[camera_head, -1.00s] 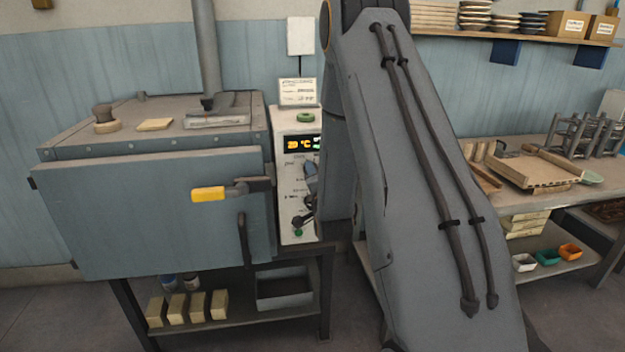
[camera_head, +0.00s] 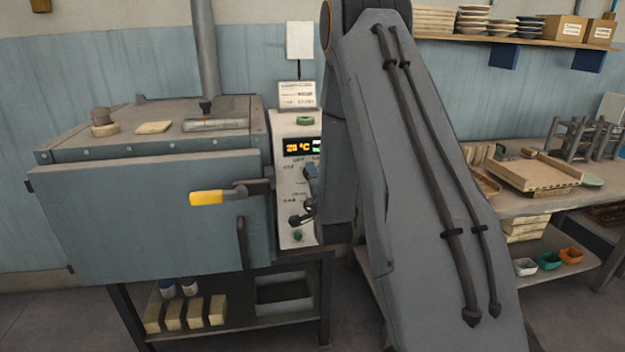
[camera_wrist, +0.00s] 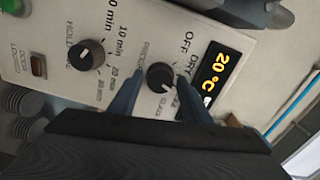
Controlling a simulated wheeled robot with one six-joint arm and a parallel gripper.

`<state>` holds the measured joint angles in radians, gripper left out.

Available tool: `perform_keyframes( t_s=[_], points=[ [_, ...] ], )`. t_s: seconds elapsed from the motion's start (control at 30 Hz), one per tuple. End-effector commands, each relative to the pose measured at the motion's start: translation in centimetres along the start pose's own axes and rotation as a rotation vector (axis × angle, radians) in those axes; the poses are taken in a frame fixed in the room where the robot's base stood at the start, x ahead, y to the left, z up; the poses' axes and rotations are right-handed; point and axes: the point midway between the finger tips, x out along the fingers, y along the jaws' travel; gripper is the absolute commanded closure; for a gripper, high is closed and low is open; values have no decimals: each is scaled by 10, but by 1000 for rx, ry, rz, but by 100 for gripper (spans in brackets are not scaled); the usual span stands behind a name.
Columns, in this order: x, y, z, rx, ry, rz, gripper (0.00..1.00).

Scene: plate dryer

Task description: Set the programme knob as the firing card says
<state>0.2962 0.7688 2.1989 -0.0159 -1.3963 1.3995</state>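The head view shows a little of the gripper (camera_head: 311,174) at the control panel (camera_head: 286,215). The firing card (camera_head: 298,95) stands on top of the panel box, too small to read.
A second black knob, for hold time (camera_wrist: 86,54), sits beside the programme knob. The kiln door (camera_head: 140,220) with its yellow handle (camera_head: 206,198) is left of the panel. A worktable (camera_head: 535,200) with tools stands at the right.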

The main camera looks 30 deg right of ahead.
Motion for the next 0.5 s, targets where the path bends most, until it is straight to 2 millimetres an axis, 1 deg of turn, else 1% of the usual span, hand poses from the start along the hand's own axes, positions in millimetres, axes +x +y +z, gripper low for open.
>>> perform_keyframes(
  t_s=[0.33, 0.43, 0.5],
  points=[
    [-1, 0, 0, 0, 0, 0, 47],
    [-8, 1, 0, 0, 0, 1, 47],
    [-17, 1, 0, 0, 0, 0, 47]
  ],
)
